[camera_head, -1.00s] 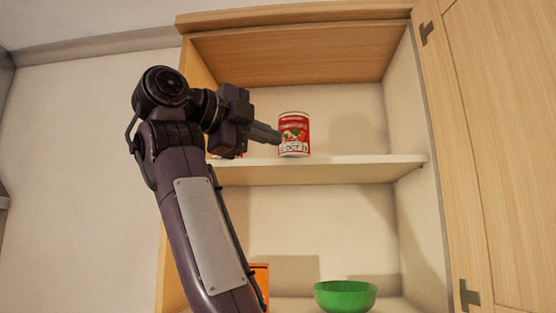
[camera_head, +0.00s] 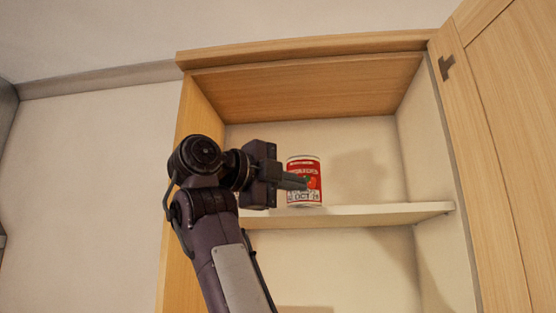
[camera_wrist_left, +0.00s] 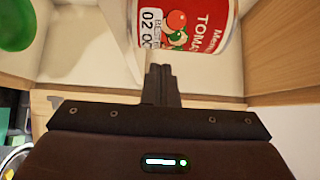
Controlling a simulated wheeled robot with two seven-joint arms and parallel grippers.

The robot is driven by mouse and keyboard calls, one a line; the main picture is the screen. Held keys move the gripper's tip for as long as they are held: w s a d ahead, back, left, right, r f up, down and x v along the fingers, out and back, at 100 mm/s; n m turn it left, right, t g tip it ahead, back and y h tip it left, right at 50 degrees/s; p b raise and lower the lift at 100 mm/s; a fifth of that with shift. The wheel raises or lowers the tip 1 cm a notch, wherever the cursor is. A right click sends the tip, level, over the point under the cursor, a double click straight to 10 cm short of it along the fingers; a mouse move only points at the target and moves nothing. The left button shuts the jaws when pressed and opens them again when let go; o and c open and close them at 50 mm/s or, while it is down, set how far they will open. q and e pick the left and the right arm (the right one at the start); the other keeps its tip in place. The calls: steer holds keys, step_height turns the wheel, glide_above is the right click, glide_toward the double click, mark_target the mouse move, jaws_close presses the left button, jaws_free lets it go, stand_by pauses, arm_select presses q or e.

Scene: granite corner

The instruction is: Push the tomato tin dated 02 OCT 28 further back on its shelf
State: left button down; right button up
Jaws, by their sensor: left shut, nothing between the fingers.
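The red and white tomato tin (camera_head: 303,168) stands upright near the front of the upper white shelf (camera_head: 390,213). Its date band reads 02 OCT in the head view, with the last digits hard to read. In the left wrist view the tin (camera_wrist_left: 203,28) shows large at the top, with 02 OC visible. My left gripper (camera_head: 305,183) is shut and empty. Its fingertips overlap the tin's front in the head view, and they also show just below the date label in the left wrist view (camera_wrist_left: 160,68). I cannot tell whether they touch it. My right gripper is out of view.
The wooden cupboard (camera_head: 310,87) has an open door (camera_head: 510,110) on the right. The upper shelf is clear to the right of the tin. My left arm hides the shelf's left end. A green bowl (camera_wrist_left: 14,22) shows in the left wrist view.

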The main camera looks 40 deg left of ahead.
arm_select(q)
steer(key=shift+w+a+r+p, duration=0.1)
steer(key=shift+w+a+p, duration=0.25)
steer(key=shift+w+a, duration=0.25)
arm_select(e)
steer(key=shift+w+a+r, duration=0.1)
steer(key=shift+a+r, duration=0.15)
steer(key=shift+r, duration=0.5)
arm_select(q)
steer(key=shift+w, duration=0.15)
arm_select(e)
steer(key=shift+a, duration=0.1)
arm_select(q)
steer(key=shift+w+a, duration=0.45)
steer(key=shift+w, duration=0.2)
steer(key=shift+w+a, duration=0.4)
steer(key=shift+w, duration=0.2)
steer(key=shift+d, duration=0.2)
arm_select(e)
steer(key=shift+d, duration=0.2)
